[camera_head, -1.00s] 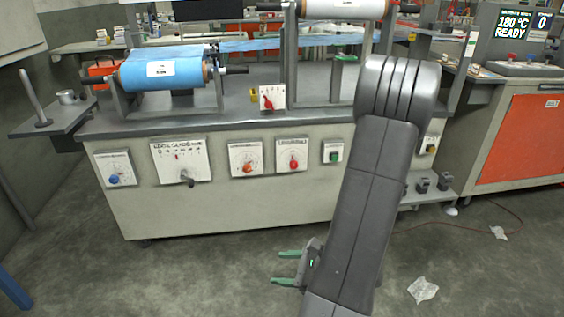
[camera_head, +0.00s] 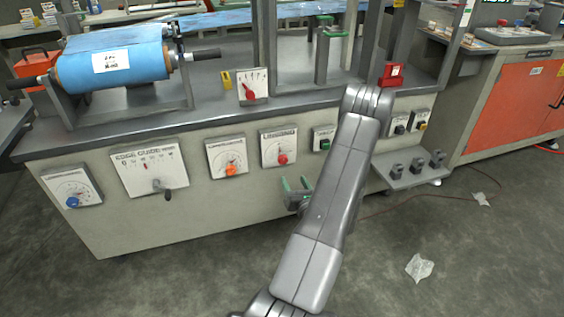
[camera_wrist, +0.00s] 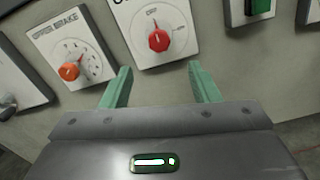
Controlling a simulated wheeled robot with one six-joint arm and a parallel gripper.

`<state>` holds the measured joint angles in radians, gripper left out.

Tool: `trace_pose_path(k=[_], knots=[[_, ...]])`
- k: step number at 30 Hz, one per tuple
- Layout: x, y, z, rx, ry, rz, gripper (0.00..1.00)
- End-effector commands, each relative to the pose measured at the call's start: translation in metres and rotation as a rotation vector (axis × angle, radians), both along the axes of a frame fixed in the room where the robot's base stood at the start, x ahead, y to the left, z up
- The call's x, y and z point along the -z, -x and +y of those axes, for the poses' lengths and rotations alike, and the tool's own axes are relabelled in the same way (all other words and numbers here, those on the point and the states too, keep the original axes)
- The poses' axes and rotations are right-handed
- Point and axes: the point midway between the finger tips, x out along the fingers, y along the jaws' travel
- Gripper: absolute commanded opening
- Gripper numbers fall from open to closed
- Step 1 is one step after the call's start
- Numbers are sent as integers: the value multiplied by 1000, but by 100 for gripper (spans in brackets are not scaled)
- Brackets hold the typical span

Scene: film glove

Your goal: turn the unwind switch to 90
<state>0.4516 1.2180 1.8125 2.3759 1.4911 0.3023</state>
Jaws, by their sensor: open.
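A white panel plate with a red rotary knob (camera_head: 282,158) is on the machine's front. It is likely the unwind switch, but its heading cannot be read fully. In the wrist view the red knob (camera_wrist: 158,40) is ahead, with an OFF mark above it; its exact pointing angle is hard to tell. My gripper (camera_head: 297,188) has green fingers and is below and slightly right of the plate in the head view. In the wrist view my gripper (camera_wrist: 160,76) is open and empty, its fingers apart with the knob beyond and between them, not touching it.
A plate with an orange knob (camera_wrist: 69,71), marked as a brake, is left of the red one. A green switch (camera_head: 325,144) is to the right. The edge guide plate (camera_head: 150,172) has a protruding crank. A shelf (camera_head: 412,177) juts out at right.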

Motion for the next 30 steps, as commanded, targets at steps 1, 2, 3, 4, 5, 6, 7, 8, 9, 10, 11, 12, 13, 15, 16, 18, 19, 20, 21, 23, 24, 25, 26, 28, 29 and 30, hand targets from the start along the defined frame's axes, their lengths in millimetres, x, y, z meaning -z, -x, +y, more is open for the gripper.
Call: trace_pose_path(k=[1,2,3,4,5,6,7,8,9,10,11,12,13,15,16,18,19,20,21,23,24,25,26,28,29,30], knots=[[1,-11,5,-5,3,-4,55],[1,-17,7,-6,3,-5,55],[1,-25,10,-5,4,-5,55],[1,-32,12,-6,3,-5,55],[1,-38,14,-6,2,-4,55],[1,-46,17,-6,3,-3,55],[1,-52,19,-6,3,-5,55],[1,-58,21,-5,2,-4,55],[1,-66,23,-5,2,-4,55],[1,-71,25,-6,3,-3,55],[1,-76,26,-6,3,-3,55],[0,-82,28,-5,1,-4,55],[1,-86,29,-5,1,-3,55],[0,-94,32,-5,2,-3,55],[0,-96,33,-4,3,-2,55],[0,-101,34,-4,2,-1,55],[0,-103,34,-4,2,-1,55],[0,-104,35,-4,1,-1,55],[0,-105,35,-3,1,0,55],[0,-105,35,-3,1,0,55],[0,-105,35,-3,0,0,55],[0,-105,35,-3,0,0,55],[0,-105,35,-3,0,0,55],[0,-105,35,-3,1,0,55],[0,-105,35,-3,1,0,55],[0,-105,35,-3,1,0,48]])
